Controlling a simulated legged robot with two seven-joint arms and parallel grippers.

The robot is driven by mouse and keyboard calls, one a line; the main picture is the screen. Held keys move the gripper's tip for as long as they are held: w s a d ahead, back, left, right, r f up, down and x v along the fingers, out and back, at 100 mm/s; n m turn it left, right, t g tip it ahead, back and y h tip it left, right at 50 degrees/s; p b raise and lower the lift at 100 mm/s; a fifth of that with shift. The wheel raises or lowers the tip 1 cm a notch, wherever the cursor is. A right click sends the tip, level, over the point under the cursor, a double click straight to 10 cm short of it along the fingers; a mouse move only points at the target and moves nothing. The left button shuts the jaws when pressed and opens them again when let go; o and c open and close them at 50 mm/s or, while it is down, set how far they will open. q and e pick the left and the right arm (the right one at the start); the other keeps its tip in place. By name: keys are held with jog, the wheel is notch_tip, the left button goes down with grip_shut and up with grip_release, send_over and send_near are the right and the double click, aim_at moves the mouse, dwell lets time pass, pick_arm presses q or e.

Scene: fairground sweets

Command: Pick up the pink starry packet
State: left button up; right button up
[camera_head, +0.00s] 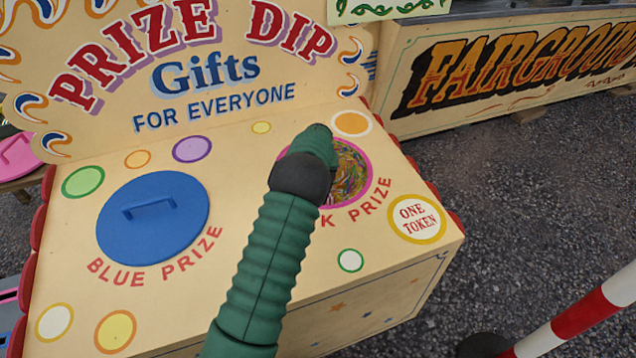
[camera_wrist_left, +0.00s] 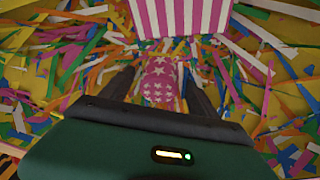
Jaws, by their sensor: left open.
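The pink packet with white stars (camera_wrist_left: 158,90) lies among coloured paper strips in the left wrist view. My left gripper (camera_wrist_left: 160,76) is open, with one dark finger on each side of the packet. The gripper body hides the packet's near end, and I cannot tell whether the fingers touch it. In the head view my green left arm reaches into the pink-rimmed hole (camera_head: 366,183) of the prize stall. The gripper and the packet are hidden there. My right gripper is not in view.
A pink-and-white striped thing (camera_wrist_left: 182,18) lies just beyond the packet. Loose paper strips (camera_wrist_left: 60,65) surround both. The hole's pink rim is close around my arm. A blue lid (camera_head: 153,228) with a handle covers the other hole. A red-and-white pole (camera_head: 585,313) stands at the lower right.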

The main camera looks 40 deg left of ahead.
pick_arm(q)
jog(key=c, duration=1.5)
jog(key=shift+o, duration=0.2)
jog(key=shift+r, duration=0.15)
